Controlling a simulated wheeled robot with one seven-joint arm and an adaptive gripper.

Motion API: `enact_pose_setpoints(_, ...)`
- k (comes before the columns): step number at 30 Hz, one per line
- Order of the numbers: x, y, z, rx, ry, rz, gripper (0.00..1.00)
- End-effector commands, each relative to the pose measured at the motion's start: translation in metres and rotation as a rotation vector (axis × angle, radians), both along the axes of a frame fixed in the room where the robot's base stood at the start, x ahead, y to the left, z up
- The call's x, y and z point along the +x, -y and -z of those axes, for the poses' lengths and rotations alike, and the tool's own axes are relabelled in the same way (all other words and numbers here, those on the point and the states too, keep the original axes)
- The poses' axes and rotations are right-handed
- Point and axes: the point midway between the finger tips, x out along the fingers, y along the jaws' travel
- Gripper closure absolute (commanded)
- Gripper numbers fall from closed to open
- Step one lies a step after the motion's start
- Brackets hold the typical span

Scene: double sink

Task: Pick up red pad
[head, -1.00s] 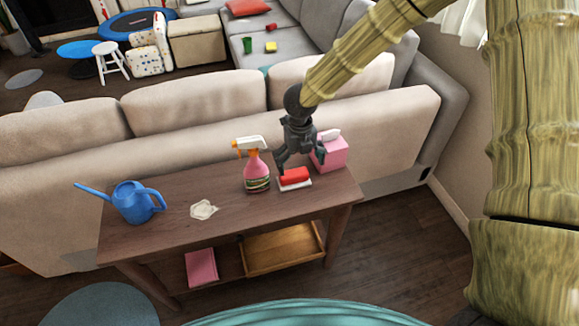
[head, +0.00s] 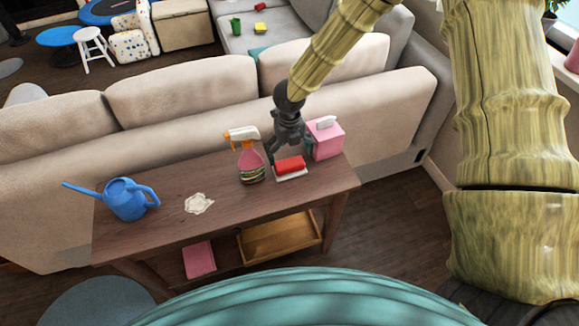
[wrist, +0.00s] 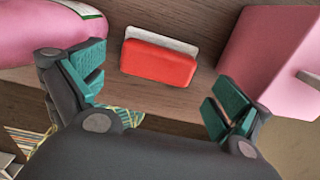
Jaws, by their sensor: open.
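The red pad (head: 289,164) lies on the wooden console table, with a white layer showing along its edge. In the wrist view the red pad (wrist: 158,62) is at the upper middle, ahead of and between the fingers. My gripper (head: 287,158) is open and empty, above and just behind the pad in the head view. In the wrist view my gripper (wrist: 155,92) has its two teal-padded fingers spread wide, one on each side of the pad, with no visible contact.
A pink spray bottle (head: 247,158) stands close left of the pad, and a pink tissue box (head: 325,142) close right. A white crumpled patch (head: 199,203) and a blue watering can (head: 126,200) are farther left on the table (head: 225,207). The sofa (head: 190,120) stands behind.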

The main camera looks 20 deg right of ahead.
Motion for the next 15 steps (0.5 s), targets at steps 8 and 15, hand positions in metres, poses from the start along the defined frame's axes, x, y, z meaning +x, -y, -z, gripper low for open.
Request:
enact_pose_setpoints(8,-0.009,-0.001,0.03,-0.003,-0.002,-0.002,0.0)
enact_pose_setpoints(15,-0.008,-0.001,0.047,-0.001,-0.001,0.0,0.0)
